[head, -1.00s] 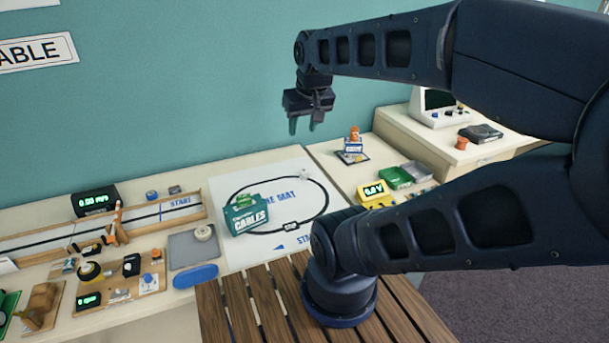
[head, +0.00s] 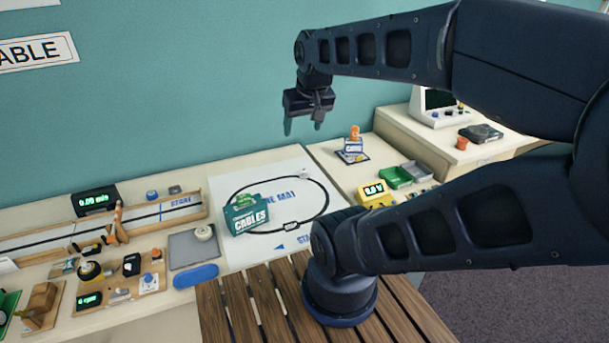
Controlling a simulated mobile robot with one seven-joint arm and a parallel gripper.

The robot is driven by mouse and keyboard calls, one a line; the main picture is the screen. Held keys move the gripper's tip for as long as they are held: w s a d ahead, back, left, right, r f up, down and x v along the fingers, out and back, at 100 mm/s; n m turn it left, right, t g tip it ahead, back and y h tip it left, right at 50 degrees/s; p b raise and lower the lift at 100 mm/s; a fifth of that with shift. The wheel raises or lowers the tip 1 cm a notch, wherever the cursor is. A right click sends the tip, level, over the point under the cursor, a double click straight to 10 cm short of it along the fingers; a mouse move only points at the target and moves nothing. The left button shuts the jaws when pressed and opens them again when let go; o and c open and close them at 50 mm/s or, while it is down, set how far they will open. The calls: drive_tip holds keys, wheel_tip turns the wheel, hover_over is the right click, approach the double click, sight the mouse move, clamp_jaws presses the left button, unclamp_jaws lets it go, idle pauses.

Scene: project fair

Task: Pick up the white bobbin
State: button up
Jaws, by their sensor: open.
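A small white, round, spool-like thing (head: 203,232), which looks like the white bobbin, lies on a grey square pad (head: 183,254) left of the line mat. A smaller white piece (head: 305,173) sits at the back of the line mat; it is too small to tell what it is. My gripper (head: 303,127) hangs in the air, pointing down, in front of the teal wall. It is open and empty, well above the table and to the right of the spool-like thing.
A green cables box (head: 248,219) stands on the white line mat (head: 236,256), right of the pad. A blue oval (head: 196,276) lies in front of the pad. A wooden track (head: 180,213) runs behind it. A yellow meter (head: 373,193) and green trays (head: 396,177) stand to the right.

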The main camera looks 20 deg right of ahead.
sight(304, 171)
drive_tip(key=w+d+f+n+g+h, duration=0.2)
drive_tip(key=w+d+f+n+h, duration=0.4)
drive_tip(key=w+d+f, duration=0.3)
drive_tip(key=w+d+f+n+g+h, duration=0.1)
drive_tip(key=w+d+f+n+h, duration=0.6)
drive_tip(key=w, duration=0.5)
drive_tip(key=w+a+f+n+t+y, duration=0.1)
drive_tip(key=w+f+n, duration=0.3)
drive_tip(key=f, duration=0.4)
drive_tip(key=w+a+f+n+t+y, duration=0.1)
drive_tip(key=w+f+n+t, duration=0.3)
drive_tip(key=f, duration=0.5)
drive_tip(key=w+a+f+n+t+y, duration=0.1)
drive_tip(key=w+a+f+n+t, duration=0.1)
drive_tip(key=w+f+n, duration=0.3)
drive_tip(key=shift+w+a+f+n+t, duration=0.1)
drive_tip(key=shift+f+n+t, duration=0.1)
drive_tip(key=shift+f, duration=0.65)
drive_tip(key=shift+w+a+f+n+t, duration=0.1)
drive_tip(key=shift+f+n+t, duration=0.1)
drive_tip(key=shift+f, duration=0.6)
drive_tip(key=x, duration=0.5)
drive_tip(key=shift+w+f, duration=0.1)
drive_tip(key=shift+f, duration=0.05)
drive_tip(key=shift+f+x, duration=0.1)
drive_tip(key=shift+x, duration=1.2)
drive_tip(key=shift+f+x, duration=0.15)
drive_tip(key=shift+x, duration=1.2)
drive_tip(key=shift+a+r, duration=0.1)
drive_tip(key=shift+a, duration=0.1)
